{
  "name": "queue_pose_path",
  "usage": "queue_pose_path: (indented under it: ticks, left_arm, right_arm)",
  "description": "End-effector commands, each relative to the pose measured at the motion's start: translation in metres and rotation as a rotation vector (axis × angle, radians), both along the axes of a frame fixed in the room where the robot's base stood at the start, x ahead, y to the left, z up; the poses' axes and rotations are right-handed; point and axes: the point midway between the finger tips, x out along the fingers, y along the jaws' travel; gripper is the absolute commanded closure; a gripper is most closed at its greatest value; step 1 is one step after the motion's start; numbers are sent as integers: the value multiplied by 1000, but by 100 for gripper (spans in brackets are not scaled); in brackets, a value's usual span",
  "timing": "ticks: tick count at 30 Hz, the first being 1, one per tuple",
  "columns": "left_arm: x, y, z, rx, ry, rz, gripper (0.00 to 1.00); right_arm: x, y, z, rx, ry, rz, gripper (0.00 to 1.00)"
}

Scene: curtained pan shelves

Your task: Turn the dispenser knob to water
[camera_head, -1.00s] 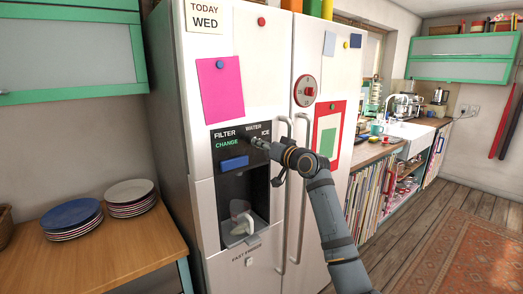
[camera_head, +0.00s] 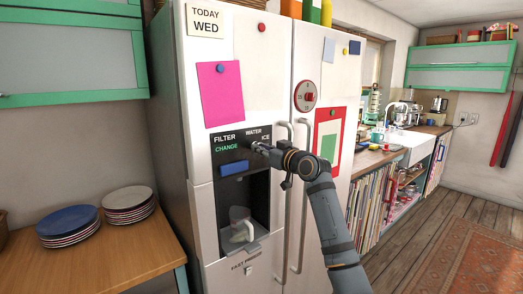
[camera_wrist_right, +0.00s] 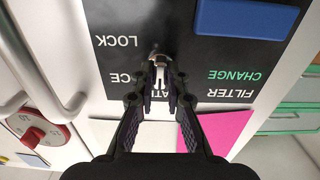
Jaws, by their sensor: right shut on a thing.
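The dispenser's black panel (camera_head: 228,148) is on the left door of the white fridge, with the labels FILTER, CHANGE, WATER and ICE. My right gripper (camera_head: 254,147) is at the panel, just below WATER and ICE. In the right wrist view the panel is upside down, and a LOCK label also shows. There the fingertips of my right gripper (camera_wrist_right: 158,80) close on the small metallic knob (camera_wrist_right: 154,53). The fingers partly cover WATER and ICE. The knob is mostly hidden in the head view, and I cannot tell which way it points. My left gripper is not in view.
A clear cup (camera_head: 239,226) stands in the dispenser recess below a blue bar (camera_head: 234,168). Long vertical door handles (camera_head: 283,220) are close to my right arm. A wooden counter (camera_head: 105,262) with plates is at the left. Open floor lies at the right.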

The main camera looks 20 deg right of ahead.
Motion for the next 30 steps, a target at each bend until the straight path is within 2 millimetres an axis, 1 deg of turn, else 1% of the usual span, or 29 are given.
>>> queue_pose_path:
  ticks: [1,7,8,12,13,20,23,26,29,30]
  left_arm:
    - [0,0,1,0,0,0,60]
    - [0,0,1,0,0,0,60]
    - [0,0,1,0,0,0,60]
    - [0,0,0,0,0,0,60]
    - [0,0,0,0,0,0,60]
    - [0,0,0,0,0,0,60]
    - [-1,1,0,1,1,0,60]
    - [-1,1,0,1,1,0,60]
    - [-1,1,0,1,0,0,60]
    - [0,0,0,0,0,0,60]
  right_arm:
    - [-1,-1,6,-1,-14,-3,100]
    - [-1,-1,6,0,-14,-3,100]
    - [-1,-1,6,-1,-13,-3,86]
    - [0,-1,4,-1,-9,-2,67]
    - [0,0,4,0,-8,-2,64]
    - [0,0,2,0,-3,-1,64]
    - [-3,-2,1,-1,-4,-2,64]
    - [-15,-7,1,-2,-4,-3,64]
    - [-37,-16,0,-7,-5,-5,64]
    - [-47,-19,0,-7,-4,-5,64]
